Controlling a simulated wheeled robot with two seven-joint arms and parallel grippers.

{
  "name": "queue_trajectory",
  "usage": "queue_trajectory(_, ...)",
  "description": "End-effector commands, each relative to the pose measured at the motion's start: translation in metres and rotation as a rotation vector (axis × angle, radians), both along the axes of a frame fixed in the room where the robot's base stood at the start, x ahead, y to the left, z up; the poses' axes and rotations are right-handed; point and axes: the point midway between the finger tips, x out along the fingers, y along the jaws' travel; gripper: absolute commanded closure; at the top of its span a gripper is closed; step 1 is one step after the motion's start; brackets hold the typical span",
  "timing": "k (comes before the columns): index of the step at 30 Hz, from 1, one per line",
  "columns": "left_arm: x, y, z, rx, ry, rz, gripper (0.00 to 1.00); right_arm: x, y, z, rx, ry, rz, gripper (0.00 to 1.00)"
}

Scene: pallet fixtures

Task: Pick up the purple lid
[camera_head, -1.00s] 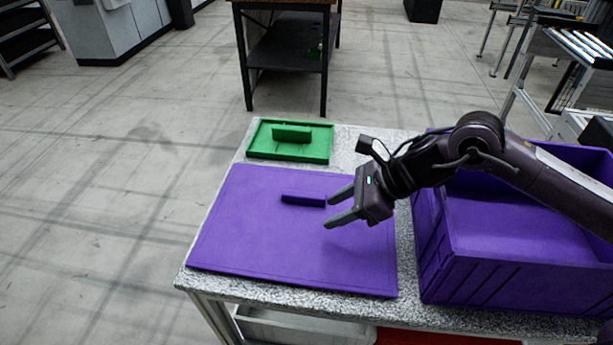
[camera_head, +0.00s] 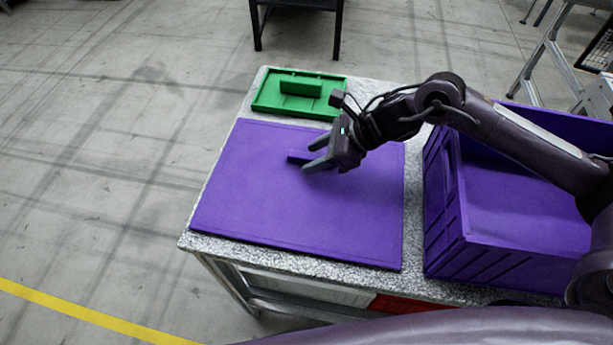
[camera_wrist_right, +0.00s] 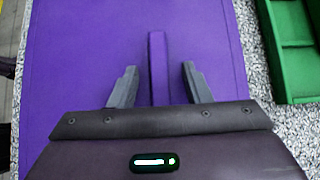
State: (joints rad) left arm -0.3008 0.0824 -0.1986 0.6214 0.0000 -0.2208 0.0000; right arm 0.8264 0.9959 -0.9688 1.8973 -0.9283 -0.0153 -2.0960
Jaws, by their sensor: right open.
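The purple lid (camera_head: 270,205) lies flat on the speckled table, with a raised bar handle (camera_head: 297,157) near its far middle. My right gripper (camera_head: 310,158) is open, its fingers at the right end of the handle. In the right wrist view the lid (camera_wrist_right: 90,45) fills most of the picture. The handle (camera_wrist_right: 158,55) runs lengthwise between the two open fingers of my right gripper (camera_wrist_right: 158,85), with a gap on each side. Whether the fingers are level with the handle is hard to tell. My left gripper is not in view.
A green lid with a handle (camera_head: 275,97) lies behind the purple lid; its edge also shows in the right wrist view (camera_wrist_right: 290,60). A purple crate (camera_head: 445,225) stands to the right on the table (camera_head: 225,246). Something red (camera_head: 400,304) sits below the tabletop.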

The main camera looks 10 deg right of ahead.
Motion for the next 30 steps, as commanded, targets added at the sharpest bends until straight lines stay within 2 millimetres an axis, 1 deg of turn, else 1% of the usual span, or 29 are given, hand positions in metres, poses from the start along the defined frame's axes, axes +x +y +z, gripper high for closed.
queue_trajectory(3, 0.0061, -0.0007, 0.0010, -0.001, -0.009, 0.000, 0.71, 0.0010, 0.0016, -0.0018, 0.000, -0.001, -0.001, 0.56)
queue_trajectory(7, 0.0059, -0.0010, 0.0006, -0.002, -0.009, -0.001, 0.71, 0.0008, 0.0013, -0.0019, 0.000, -0.001, -0.001, 0.56)
queue_trajectory(17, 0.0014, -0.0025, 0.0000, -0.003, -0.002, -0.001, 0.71, 0.0007, 0.0011, -0.0017, 0.000, -0.001, -0.001, 1.00)
queue_trajectory(30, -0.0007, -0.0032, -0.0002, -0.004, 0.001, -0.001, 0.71, 0.0012, 0.0014, 0.0008, 0.002, -0.004, 0.000, 1.00)
